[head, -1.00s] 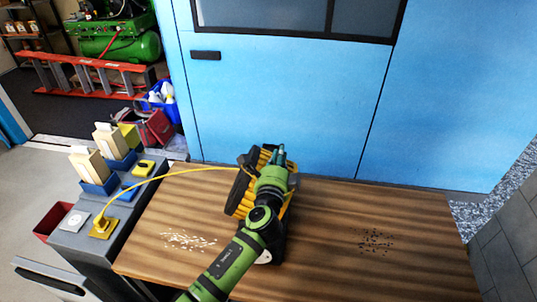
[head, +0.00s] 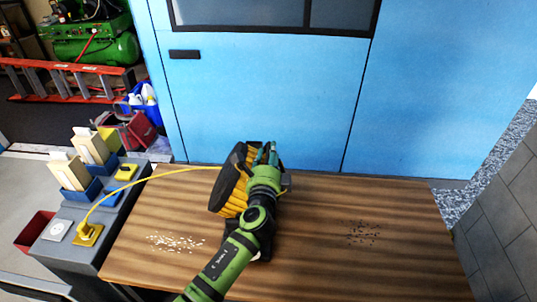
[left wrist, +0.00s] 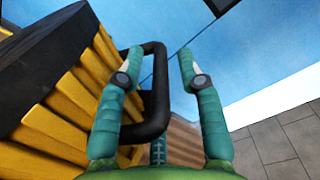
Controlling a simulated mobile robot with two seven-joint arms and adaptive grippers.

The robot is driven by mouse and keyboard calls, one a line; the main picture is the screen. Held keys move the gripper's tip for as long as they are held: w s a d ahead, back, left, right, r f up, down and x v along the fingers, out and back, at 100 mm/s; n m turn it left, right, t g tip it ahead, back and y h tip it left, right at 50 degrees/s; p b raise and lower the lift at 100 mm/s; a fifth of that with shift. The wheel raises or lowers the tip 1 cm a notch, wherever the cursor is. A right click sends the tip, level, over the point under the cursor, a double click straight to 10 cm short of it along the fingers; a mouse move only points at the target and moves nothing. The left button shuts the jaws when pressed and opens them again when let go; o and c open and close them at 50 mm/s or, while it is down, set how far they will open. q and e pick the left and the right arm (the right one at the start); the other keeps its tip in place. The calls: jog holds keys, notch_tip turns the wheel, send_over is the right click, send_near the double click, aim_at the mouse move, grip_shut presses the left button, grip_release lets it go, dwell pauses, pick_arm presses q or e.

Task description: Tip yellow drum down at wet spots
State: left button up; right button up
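The yellow drum (head: 236,200) has yellow ribs, a black end and a black handle. It stands tilted near the back of the wooden table, partly hidden behind my left arm. My left gripper (head: 268,153) is at its upper right side. In the left wrist view the drum (left wrist: 72,110) fills the left. The black handle (left wrist: 160,85) has its outer bar between the two teal fingers of the gripper (left wrist: 158,75), with gaps showing, so the gripper is open around it. White specks (head: 174,243) lie on the table to the left, dark specks (head: 364,232) to the right. My right gripper is out of view.
A yellow cable (head: 150,178) runs from the drum to a yellow plug (head: 86,232) on the grey side unit. Blue holders with cream boxes (head: 70,172) stand there. A blue door (head: 265,100) rises behind the table (head: 310,270). The table's right part is mostly clear.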

pick_arm(q)
jog(key=s, duration=1.2)
jog(key=shift+a+r, duration=0.15)
jog(key=shift+a, duration=0.15)
